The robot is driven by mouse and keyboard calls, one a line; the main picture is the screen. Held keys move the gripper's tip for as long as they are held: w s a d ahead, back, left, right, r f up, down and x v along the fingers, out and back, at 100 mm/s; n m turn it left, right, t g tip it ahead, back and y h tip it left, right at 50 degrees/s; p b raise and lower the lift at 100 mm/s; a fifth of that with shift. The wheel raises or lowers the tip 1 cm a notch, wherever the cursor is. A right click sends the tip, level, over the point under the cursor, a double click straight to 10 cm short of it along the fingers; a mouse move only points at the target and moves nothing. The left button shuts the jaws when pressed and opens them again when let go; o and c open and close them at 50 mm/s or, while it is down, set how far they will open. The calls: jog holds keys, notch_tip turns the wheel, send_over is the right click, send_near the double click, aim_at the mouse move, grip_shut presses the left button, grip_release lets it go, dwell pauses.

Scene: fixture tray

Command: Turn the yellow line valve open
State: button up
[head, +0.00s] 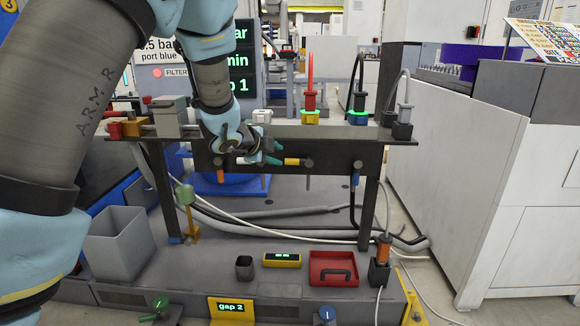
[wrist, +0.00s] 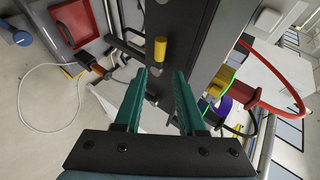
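The yellow valve handle (head: 292,161) is on the front of the dark rail, lying level, to the left of its dark pivot (head: 307,163). In the wrist view the yellow handle (wrist: 160,48) shows as a short cylinder just beyond the fingertips, lined up with the gap between them. My gripper (head: 271,154) is just left of the handle in the head view, and its teal fingers are apart with nothing between them (wrist: 161,78). It looks close to the handle, but I cannot see contact.
An orange handle (head: 220,173) hangs below the rail to the left and a dark handle (head: 357,172) to the right. Red (head: 310,102) and black (head: 358,103) cabled plugs stand on the rail (head: 335,132). A red tray (head: 333,281) and grey bin (head: 119,246) sit below.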

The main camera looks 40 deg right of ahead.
aim_at(292, 162)
jog(key=x, duration=0.9)
jog(key=shift+w+d+f, duration=0.15)
jog(key=shift+f, duration=0.05)
grip_shut()
dwell(1.1)
